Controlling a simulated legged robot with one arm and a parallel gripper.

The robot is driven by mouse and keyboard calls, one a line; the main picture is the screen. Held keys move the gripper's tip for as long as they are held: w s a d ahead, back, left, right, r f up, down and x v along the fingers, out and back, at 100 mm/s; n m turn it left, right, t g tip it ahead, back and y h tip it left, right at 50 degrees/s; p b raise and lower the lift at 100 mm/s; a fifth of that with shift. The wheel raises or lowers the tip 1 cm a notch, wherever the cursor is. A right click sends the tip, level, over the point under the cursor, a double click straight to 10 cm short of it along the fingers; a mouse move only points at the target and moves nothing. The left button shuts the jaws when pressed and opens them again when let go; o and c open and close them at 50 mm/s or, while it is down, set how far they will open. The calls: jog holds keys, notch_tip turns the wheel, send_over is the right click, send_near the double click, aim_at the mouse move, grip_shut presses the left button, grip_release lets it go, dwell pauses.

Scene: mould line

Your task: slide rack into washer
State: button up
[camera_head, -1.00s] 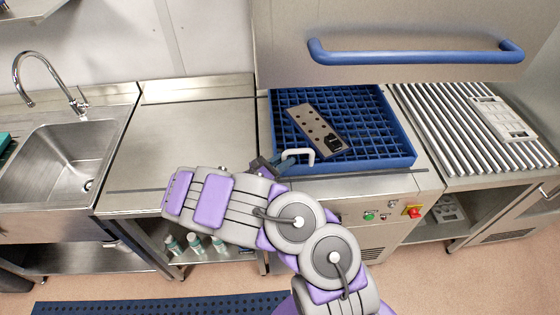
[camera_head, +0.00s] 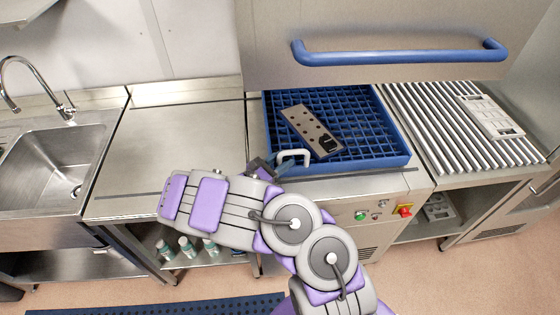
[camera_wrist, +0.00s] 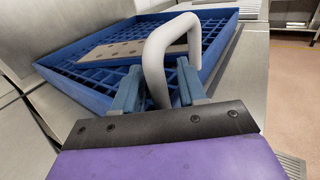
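The blue grid rack (camera_head: 395,160) sits on the steel washer bed under the raised hood. It holds a flat grey-brown plate with holes (camera_head: 303,122) and a small black part (camera_head: 328,146). The plate also shows in the wrist view (camera_wrist: 115,52). A pale grey loop handle (camera_head: 294,153) stands at the rack's front left. My gripper (camera_head: 272,164) is at this handle. In the wrist view the fingers of my gripper (camera_wrist: 158,85) lie on either side of the handle's near leg (camera_wrist: 156,72), very close to it. Whether they press on it is unclear.
The hood (camera_head: 370,25) with its blue bar (camera_head: 400,55) is above the rack. A roller table (camera_head: 440,120) with a pale tray (camera_head: 492,117) is at right. A bare steel counter (camera_head: 185,145) and a sink (camera_head: 60,165) are at left. Buttons (camera_head: 361,215) sit below the rack.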

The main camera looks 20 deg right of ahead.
jog(key=shift+a, duration=0.15)
jog(key=p+v, duration=0.2)
jog(key=v, duration=1.5)
jog(key=shift+a+p, duration=0.15)
jog(key=shift+p, duration=0.25)
jog(key=shift+r, duration=0.1)
